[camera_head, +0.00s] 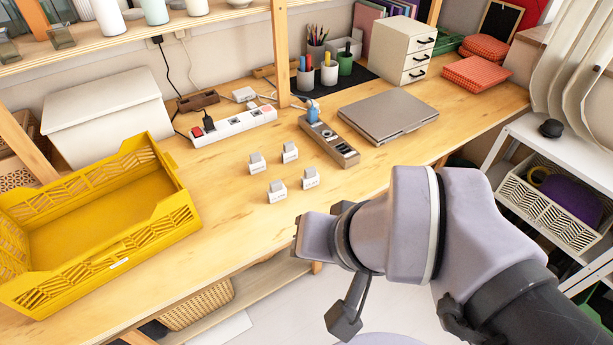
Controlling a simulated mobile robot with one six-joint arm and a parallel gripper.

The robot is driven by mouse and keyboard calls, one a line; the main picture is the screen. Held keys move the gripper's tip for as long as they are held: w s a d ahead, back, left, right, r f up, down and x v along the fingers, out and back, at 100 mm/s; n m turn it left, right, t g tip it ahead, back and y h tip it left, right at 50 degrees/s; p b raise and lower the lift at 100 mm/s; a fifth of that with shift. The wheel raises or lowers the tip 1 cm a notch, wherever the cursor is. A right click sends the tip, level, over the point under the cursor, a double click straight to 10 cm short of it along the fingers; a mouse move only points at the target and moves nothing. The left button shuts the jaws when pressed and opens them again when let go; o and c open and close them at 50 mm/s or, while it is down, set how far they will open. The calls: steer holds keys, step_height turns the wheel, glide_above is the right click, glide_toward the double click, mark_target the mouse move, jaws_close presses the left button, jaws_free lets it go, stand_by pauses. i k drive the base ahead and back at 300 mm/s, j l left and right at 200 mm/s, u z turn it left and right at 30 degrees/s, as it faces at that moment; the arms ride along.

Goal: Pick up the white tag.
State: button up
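Several small white blocks with grey upper parts stand apart on the wooden table: one at the left (256,163), one at the back (289,152), one at the front (277,191) and one at the right (310,178). I cannot tell whether any of these is the white tag. A small white strip (120,264) shows on the rim of the yellow crate. My gripper (318,242) is at the end of my arm, over the table's front edge, right of and nearer than the blocks. Its fingers are not clear, and I see nothing held.
The empty-looking yellow crate (168,196) fills the table's left. Behind the blocks are a white power strip (232,124), a grey-brown socket strip (328,139) and a closed laptop (388,114). A white drawer unit (398,48) stands farther back. Bare table surrounds the blocks.

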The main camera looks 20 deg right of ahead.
mark_target(290, 152)
steer(key=u, duration=1.5)
steer(key=z, duration=1.6)
steer(key=i+z, duration=0.25)
steer(key=i, duration=0.2)
steer(key=i+j+z, duration=0.3)
steer(key=i+l, duration=0.1)
